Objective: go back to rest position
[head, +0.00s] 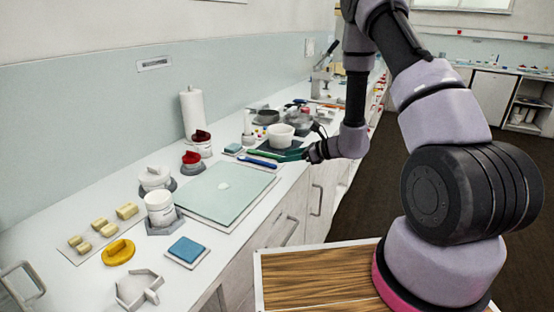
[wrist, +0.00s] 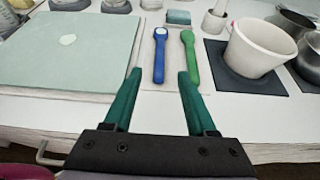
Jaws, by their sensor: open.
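My gripper (wrist: 157,95) is open and empty in the wrist view, its two green fingers spread at the front edge of the counter. Ahead of the fingers lie a blue-handled tool (wrist: 160,55) and a green-handled tool (wrist: 190,57), apart from the fingers. In the head view my gripper (head: 303,154) is at the end of my outstretched arm, low over the counter edge, beside the blue tool (head: 262,162).
A pale green board (head: 215,195) with a white blob lies left of my gripper. A white bowl (head: 281,135) stands on a dark mat beyond it. Jars, a paper roll (head: 191,112) and small blocks (head: 127,211) fill the counter. The dark floor (head: 370,200) at right is clear.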

